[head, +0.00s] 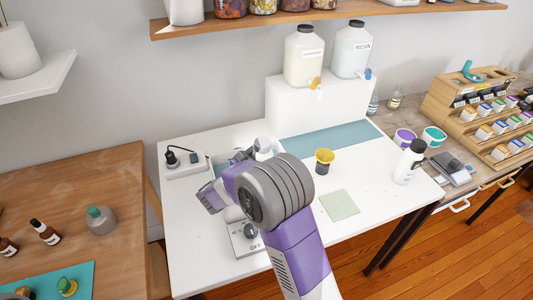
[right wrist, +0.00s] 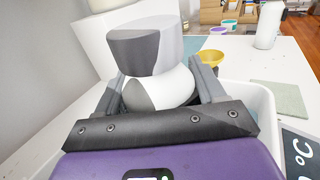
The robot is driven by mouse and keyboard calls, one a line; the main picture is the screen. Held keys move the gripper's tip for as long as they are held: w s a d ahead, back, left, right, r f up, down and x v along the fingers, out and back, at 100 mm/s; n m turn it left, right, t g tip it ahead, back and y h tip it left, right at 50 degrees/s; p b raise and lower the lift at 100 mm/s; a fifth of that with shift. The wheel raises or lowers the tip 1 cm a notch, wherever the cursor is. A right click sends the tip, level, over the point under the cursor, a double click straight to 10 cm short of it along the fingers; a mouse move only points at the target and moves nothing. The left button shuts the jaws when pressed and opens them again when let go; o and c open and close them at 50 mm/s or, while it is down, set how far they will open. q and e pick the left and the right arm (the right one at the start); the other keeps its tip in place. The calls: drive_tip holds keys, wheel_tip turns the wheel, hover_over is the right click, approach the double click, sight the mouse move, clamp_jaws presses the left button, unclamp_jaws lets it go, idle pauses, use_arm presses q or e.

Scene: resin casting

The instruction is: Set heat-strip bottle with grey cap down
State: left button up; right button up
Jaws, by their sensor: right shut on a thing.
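In the right wrist view, the white bottle with a dark grey cap (right wrist: 135,52) stands between the fingers of my right gripper (right wrist: 158,92), which is shut on it. The bottle looks upright. Its lower part is hidden by the gripper, so I cannot tell whether its base touches anything. In the head view my right gripper (head: 228,180) is over the left part of the white table, and my wrist hides much of that area. No heat strip on the bottle can be made out. My left gripper is not clearly in view.
A white-rimmed tub (right wrist: 266,102) with a °C panel (right wrist: 302,150) lies around the gripper. A yellow cup (head: 324,158), a green mat (head: 339,205) and a black-capped white bottle (head: 408,164) stand to the right. A power strip (head: 187,165) is at the left. The table's front right is clear.

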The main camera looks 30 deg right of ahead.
drive_tip(key=o, duration=1.3)
drive_tip(key=shift+s+f, duration=0.1)
drive_tip(key=shift+f, duration=0.35)
drive_tip(key=shift+c, duration=0.2)
drive_tip(key=shift+r, duration=0.5)
drive_tip(key=p+v, duration=0.2)
drive_tip(key=v, duration=0.5)
drive_tip(key=shift+a+r, duration=0.2)
drive_tip(key=shift+r, duration=0.05)
drive_tip(key=shift+d, duration=0.1)
drive_tip(key=b+x, duration=0.2)
drive_tip(key=x, duration=0.5)
drive_tip(key=shift+d, duration=0.25)
drive_tip(key=shift+a+f, duration=0.15)
drive_tip(key=shift+f, duration=0.3)
